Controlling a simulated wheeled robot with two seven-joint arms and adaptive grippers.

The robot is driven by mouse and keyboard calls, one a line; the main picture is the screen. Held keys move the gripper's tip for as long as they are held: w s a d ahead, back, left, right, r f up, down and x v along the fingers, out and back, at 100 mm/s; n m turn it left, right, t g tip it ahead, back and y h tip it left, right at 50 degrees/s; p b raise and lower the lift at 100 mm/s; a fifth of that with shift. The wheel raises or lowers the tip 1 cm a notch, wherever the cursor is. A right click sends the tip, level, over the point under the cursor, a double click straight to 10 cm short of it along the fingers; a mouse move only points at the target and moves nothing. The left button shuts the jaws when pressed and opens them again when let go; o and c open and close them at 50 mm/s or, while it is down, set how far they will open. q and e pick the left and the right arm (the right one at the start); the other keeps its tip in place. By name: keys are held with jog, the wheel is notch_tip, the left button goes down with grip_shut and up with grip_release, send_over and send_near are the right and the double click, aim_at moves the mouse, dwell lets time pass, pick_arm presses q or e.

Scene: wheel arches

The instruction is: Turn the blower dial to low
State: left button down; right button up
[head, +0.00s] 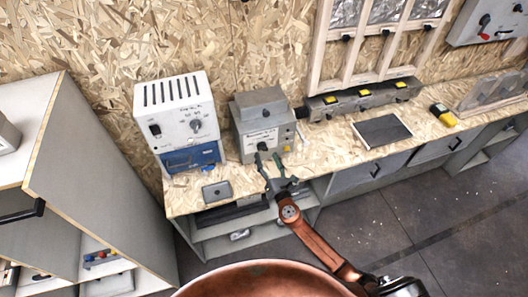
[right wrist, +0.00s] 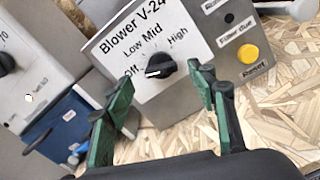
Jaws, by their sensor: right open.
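The blower unit is a grey box (head: 258,105) on the bench, with a front plate reading "Blower V-24" in the right wrist view (right wrist: 125,45). Its black blower dial (right wrist: 161,67) sits among the labels Off, Low, Mid and High. The dial's white mark is on its left side, toward Off. My right gripper (head: 274,168) is open in front of the unit. In the right wrist view its green-padded fingers (right wrist: 160,108) stand to the left and right below the dial, apart from it as far as I can tell. My left gripper is not in view.
A yellow Reset button (right wrist: 248,54) is right of the dial. A white and blue unit (head: 175,118) with its own knob stands to the left. A grey plate (head: 217,190) lies on the wooden bench. A dark panel (head: 381,131) lies farther right.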

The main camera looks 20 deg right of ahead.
aim_at(264, 150)
jog(key=shift+w, duration=2.05)
jog(key=shift+c, duration=0.3)
jog(key=c, duration=1.1)
jog(key=shift+f, duration=0.1)
jog(key=shift+f+m+b, duration=0.1)
jog(key=shift+m+b, duration=0.75)
jog(key=shift+m, duration=0.05)
jog(key=m+b, duration=0.1)
jog(key=m, duration=0.1)
jog(key=shift+m, duration=0.3)
jog(key=shift+m+b, duration=1.1)
jog(key=shift+m, duration=1.1)
